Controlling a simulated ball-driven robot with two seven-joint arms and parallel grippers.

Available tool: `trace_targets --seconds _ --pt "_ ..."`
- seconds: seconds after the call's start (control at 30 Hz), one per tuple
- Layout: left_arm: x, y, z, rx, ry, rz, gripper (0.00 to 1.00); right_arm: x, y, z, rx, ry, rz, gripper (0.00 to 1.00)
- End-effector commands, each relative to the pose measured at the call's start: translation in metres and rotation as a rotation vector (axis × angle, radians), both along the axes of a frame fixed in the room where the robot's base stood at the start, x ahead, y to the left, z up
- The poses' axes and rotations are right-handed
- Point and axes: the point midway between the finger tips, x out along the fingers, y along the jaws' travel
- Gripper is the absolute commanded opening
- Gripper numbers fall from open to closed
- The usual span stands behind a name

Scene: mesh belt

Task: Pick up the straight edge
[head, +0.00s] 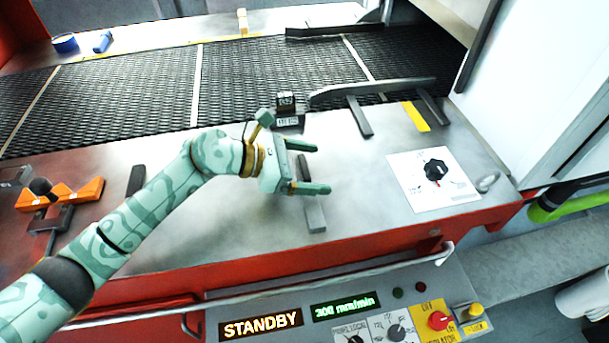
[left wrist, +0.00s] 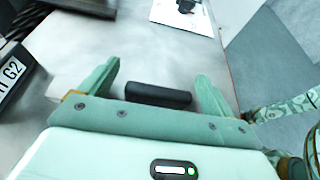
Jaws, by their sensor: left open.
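A narrow grey bar with a dark upper part, which I take for the straight edge (head: 315,216), lies on the pale metal deck in front of the mesh belt. My left gripper (head: 322,168) is open above it in the head view, its fingers pointing right and hiding part of the bar. In the left wrist view the bar (left wrist: 158,95) shows as a dark strip lying crosswise between the two open fingers (left wrist: 158,72). I cannot tell how high the fingers are above it. My right gripper is not in view.
A small dark labelled block (head: 286,101) stands at the belt's near edge. A white panel with a black knob (head: 436,170) is to the right. An orange fixture (head: 85,195) is at the left. A rail (head: 270,305) runs along the front above a control panel. The deck around the gripper is mostly clear.

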Motion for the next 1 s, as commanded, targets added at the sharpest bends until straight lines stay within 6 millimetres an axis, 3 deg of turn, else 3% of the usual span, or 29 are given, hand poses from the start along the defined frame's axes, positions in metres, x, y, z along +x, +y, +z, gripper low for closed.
trace_targets --seconds 0.27,0.37,0.5,0.83,1.0 --pt "0.002 -0.006 -0.002 0.001 -0.001 0.001 0.89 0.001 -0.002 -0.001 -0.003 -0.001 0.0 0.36" --pt "0.002 -0.006 -0.002 0.001 -0.001 0.001 0.67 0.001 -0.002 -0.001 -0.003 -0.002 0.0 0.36" --pt "0.001 -0.005 -0.002 0.001 -0.001 0.001 0.28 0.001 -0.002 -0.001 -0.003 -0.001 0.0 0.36" --pt "0.002 -0.005 0.002 0.0 -0.003 0.001 0.27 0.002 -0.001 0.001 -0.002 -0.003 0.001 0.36" --pt "0.002 -0.005 0.021 -0.001 -0.007 0.0 0.27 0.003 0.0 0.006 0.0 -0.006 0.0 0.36"
